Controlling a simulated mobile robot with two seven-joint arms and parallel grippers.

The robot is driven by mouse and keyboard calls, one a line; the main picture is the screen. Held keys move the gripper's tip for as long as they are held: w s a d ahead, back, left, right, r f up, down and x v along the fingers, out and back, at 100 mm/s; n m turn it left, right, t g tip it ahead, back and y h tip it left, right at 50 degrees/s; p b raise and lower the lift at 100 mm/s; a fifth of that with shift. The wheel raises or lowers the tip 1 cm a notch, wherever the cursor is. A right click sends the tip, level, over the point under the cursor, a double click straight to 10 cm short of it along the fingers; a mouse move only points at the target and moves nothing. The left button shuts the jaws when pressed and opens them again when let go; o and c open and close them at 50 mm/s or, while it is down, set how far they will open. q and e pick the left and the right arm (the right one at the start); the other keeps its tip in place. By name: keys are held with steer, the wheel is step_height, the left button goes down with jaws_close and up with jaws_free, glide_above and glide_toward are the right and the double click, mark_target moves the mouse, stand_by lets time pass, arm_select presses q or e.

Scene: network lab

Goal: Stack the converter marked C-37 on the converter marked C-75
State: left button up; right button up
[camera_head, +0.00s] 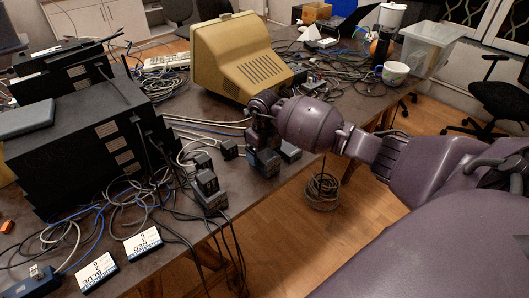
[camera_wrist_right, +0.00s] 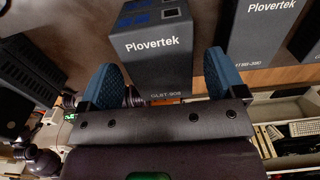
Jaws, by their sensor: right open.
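Several dark box-shaped converters stand near the table's front edge in the head view. My right gripper (camera_head: 264,138) points down at one dark box (camera_head: 268,163), with another box (camera_head: 291,152) just to its right. In the right wrist view, my right gripper (camera_wrist_right: 162,80) is open, its blue fingers to either side of a box (camera_wrist_right: 158,55) printed "Plovertek". Whether the fingers touch that box I cannot tell. A second Plovertek box (camera_wrist_right: 262,38) is at the right. I cannot read C-37 or C-75 on any box. My left gripper is not in view.
More dark boxes (camera_head: 208,183) stand left of the gripper among cables. White cards reading RED (camera_head: 143,243) and BLUE (camera_head: 97,271) lie at the front left. A beige monitor (camera_head: 236,55) stands behind the gripper.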

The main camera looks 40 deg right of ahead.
mark_target(264, 153)
step_height(264, 153, up, 11)
steer(key=p, duration=0.2)
steer(key=s+a+f+y, duration=0.3)
steer(key=a+y, duration=0.1)
steer(key=a, duration=0.3)
steer(key=s+a+f+y, duration=0.3)
steer(key=a, duration=0.3)
steer(key=s+a+r+m+t+y, duration=0.3)
steer(key=s+a+m+t+y, duration=0.3)
steer(key=a+y, duration=0.35)
steer(key=s+d+f+m+t+h, duration=0.2)
steer(key=s+d+f+m+h, duration=0.4)
steer(key=m, duration=0.9)
steer(key=s+d+f+m+t+h, duration=0.3)
steer(key=s+d+f+m+h, duration=0.2)
steer(key=s+f+m+h, duration=0.5)
steer(key=s+f+m, duration=0.1)
steer(key=s+m, duration=0.1)
steer(key=m, duration=0.3)
steer(key=shift+d, duration=0.4)
